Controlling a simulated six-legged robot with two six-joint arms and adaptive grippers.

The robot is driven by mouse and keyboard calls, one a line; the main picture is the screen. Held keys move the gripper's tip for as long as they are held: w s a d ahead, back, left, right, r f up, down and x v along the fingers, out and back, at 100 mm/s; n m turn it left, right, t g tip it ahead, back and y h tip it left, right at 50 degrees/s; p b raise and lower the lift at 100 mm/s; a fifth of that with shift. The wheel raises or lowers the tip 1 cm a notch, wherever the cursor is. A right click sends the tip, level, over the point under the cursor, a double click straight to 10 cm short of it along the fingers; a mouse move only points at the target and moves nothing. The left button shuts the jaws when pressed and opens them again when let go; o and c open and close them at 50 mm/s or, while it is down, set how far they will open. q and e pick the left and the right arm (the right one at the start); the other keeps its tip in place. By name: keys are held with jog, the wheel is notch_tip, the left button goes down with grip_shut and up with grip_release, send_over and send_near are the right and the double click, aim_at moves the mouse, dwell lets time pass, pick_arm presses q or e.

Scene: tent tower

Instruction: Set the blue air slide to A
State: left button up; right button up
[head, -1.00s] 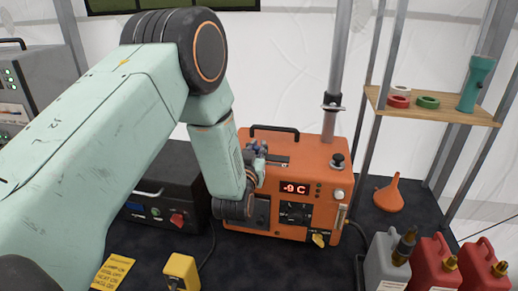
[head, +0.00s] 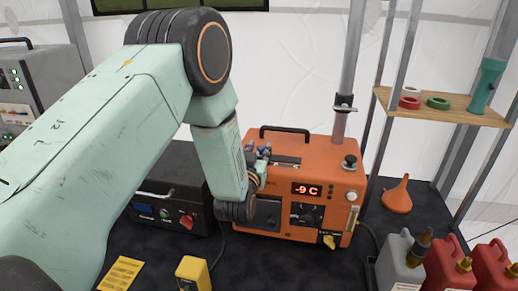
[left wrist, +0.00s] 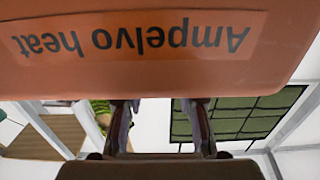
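The orange heater (head: 335,158) stands on the dark table, with a display reading -9 C. A dark slot (head: 286,160) runs along its top. My left gripper (head: 262,153) is at the top left of the heater, beside the slot. Small bluish parts show there, but I cannot tell slide from fingers, nor read any A mark. In the left wrist view, the heater (left wrist: 160,75) shows upside-down lettering, "Ampelvo heat". My left fingers (left wrist: 158,125) show a gap between them; their tips are hidden behind the heater. My right gripper is not in view.
A black box (head: 165,205) stands left of the heater, behind my arm. An orange funnel (head: 397,197), a grey can (head: 396,262) and red cans (head: 447,262) are at the right. A wooden shelf (head: 450,108) holds tape rolls and a torch. A yellow block (head: 193,271) sits in front.

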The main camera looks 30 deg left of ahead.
pick_arm(q)
jog(key=shift+o, duration=0.7)
jog(key=shift+a, duration=0.1)
jog(key=shift+w+d+r, duration=0.1)
jog(key=shift+w+d, duration=0.1)
jog(key=shift+d, duration=0.05)
jog(key=shift+s+d, duration=0.1)
jog(key=v, duration=1.2)
jog(key=shift+a, duration=0.25)
jog(key=shift+d, duration=0.1)
